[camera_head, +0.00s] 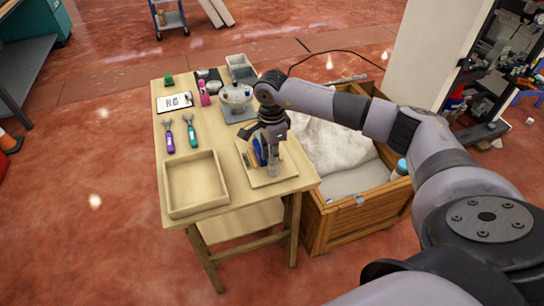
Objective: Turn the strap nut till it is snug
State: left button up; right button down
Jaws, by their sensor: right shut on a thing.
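My right gripper (271,168) reaches down over a pale wooden base (288,174) at the table's right front corner. It is shut on a small part there, which its fingers and wrist mostly hide. A dark and blue upright piece (257,151) stands on the base beside the fingers. I cannot make out the strap nut, its thread or how tight it is at this size. My left gripper is not in view.
The table (222,219) also holds an empty wooden tray (195,210), purple (169,139) and teal (192,134) handled tools, a clipboard (174,102), pink bottle (204,94) and clear bowl (236,97). A wooden crate (355,220) stands close right. Bare tabletop lies around the handled tools.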

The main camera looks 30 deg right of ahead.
jog(key=m, duration=0.3)
jog(key=shift+m+b, duration=0.4)
jog(key=shift+w+d+m, duration=0.1)
jog(key=shift+m, duration=1.6)
jog(key=c, duration=1.5)
grip_release()
notch_tip(320, 180, up, 12)
